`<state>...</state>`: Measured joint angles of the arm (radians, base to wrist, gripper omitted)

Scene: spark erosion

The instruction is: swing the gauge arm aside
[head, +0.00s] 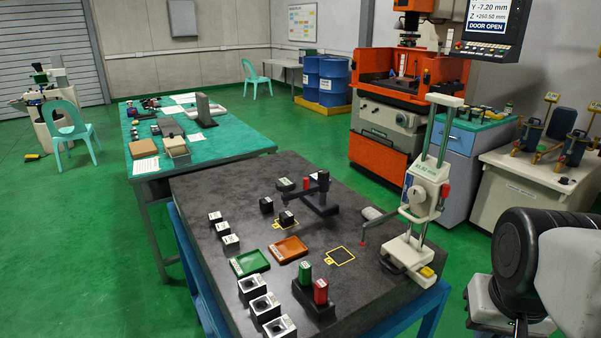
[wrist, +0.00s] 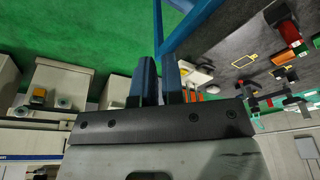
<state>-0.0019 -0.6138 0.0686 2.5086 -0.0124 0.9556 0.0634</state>
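The gauge arm (head: 311,203) is a dark bar on a dark post stand on the granite table in the head view. It reaches left from the post over a small dark block (head: 287,218) on a yellow-outlined square. Whether it touches the block is too small to tell. My gripper (wrist: 160,62) shows only in the wrist view, its two dark fingers side by side with nothing visibly held. A blue table leg behind them blurs the gap. The gripper is away from the gauge arm, off the table's edge.
A tall height gauge (head: 428,180) stands at the granite table's right edge, its probe reaching left. A green tray (head: 249,263), a brown tray (head: 289,249), a holder with green and red pieces (head: 313,296) and several blocks occupy the table. An empty yellow-outlined square (head: 341,256) lies nearby.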

